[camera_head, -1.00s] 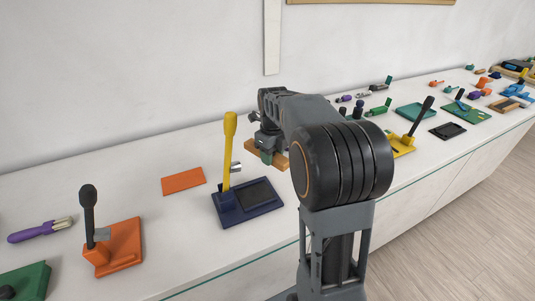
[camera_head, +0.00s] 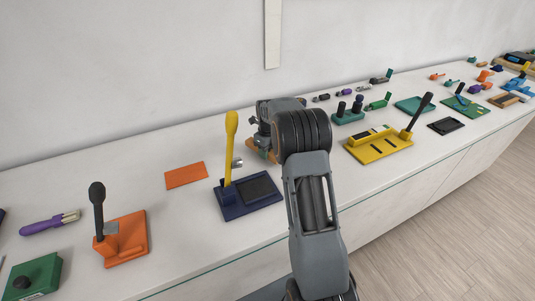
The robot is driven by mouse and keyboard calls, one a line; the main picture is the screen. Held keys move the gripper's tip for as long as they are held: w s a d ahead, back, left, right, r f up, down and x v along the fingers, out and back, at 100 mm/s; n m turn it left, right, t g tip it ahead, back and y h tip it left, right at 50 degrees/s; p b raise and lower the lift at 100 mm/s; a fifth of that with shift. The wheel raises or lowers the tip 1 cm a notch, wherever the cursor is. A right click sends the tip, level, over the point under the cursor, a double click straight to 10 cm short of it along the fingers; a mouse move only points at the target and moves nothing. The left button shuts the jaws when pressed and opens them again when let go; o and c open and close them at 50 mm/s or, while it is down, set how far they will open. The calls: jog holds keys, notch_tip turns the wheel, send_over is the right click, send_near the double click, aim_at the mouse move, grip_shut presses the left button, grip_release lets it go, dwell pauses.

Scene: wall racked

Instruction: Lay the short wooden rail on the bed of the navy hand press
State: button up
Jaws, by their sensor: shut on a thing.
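The navy hand press (camera_head: 236,209) stands on the counter left of my arm, with an upright yellow lever and a dark rectangular bed (camera_head: 260,188). The bed is bare. My gripper (camera_head: 262,151) is just behind and right of the press, low over the counter and largely hidden by my own arm. It is shut on the short wooden rail (camera_head: 255,154), of which only a small brown part shows at the gripper's left. I cannot tell whether the rail touches the counter.
An orange plate (camera_head: 186,175) lies left of the press, and an orange press (camera_head: 127,246) stands further left. A yellow press (camera_head: 378,149) with a black lever stands to the right. The wall (camera_head: 120,70) runs close behind the counter.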

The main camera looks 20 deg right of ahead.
jog(key=shift+f, duration=0.85)
jog(key=shift+f, duration=0.15)
jog(key=o, duration=1)
jog(key=shift+r+b, duration=0.45)
jog(key=shift+r, duration=5.7)
